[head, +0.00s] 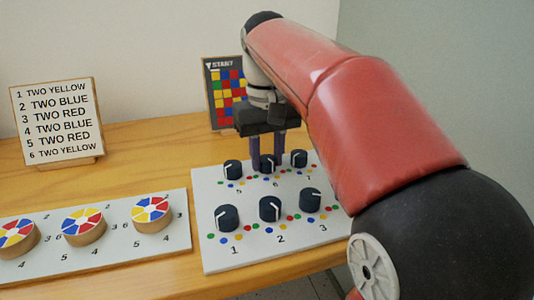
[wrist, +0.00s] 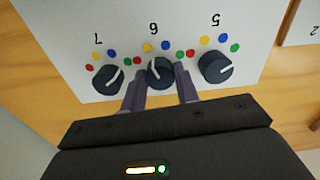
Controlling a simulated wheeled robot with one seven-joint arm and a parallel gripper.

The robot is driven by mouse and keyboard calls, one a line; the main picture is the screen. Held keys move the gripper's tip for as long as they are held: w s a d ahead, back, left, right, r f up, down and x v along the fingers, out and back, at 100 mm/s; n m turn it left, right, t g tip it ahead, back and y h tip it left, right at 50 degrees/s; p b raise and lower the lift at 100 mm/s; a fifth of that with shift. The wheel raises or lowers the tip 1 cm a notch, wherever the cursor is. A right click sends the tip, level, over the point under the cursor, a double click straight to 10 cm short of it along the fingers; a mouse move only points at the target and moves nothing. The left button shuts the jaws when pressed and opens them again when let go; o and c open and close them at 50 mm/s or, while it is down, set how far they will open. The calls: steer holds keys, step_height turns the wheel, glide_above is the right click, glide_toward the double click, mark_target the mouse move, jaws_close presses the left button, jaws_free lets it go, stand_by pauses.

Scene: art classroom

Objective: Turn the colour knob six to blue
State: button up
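Knob six (wrist: 160,72) is a dark round knob with a white pointer line, in the middle of the back row of the panel; it also shows in the head view (head: 267,167). In the wrist view its pointer tilts to the upper left, roughly toward the red and yellow dots. Its blue dot (wrist: 166,45) lies above it, slightly right of centre. My gripper (wrist: 160,70) is open, its fingertips at either side of the knob with small gaps showing. I cannot tell whether a finger touches it. The gripper points down in the head view.
Knob seven (wrist: 108,80) and knob five (wrist: 216,68) stand close outside the fingers. Knobs one (head: 227,217), two (head: 270,208) and three (head: 310,200) form the front row. A colour-wheel board (head: 110,245), a list sign (head: 59,122) and a colour-grid board (head: 226,88) stand nearby.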

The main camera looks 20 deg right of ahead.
steer(key=shift+c, duration=1.1)
steer(key=shift+m, duration=0.3)
steer(key=shift+r+m+p, duration=0.1)
steer(key=shift+m+p, duration=0.5)
steer(key=shift+p, duration=0.1)
steer(key=m+p, duration=0.1)
steer(key=m, duration=0.2)
steer(key=shift+p, duration=0.4)
steer(key=shift+m+p, duration=0.65)
steer(key=shift+m, duration=0.85)
steer(key=o, duration=1)
steer(key=shift+c, duration=0.2)
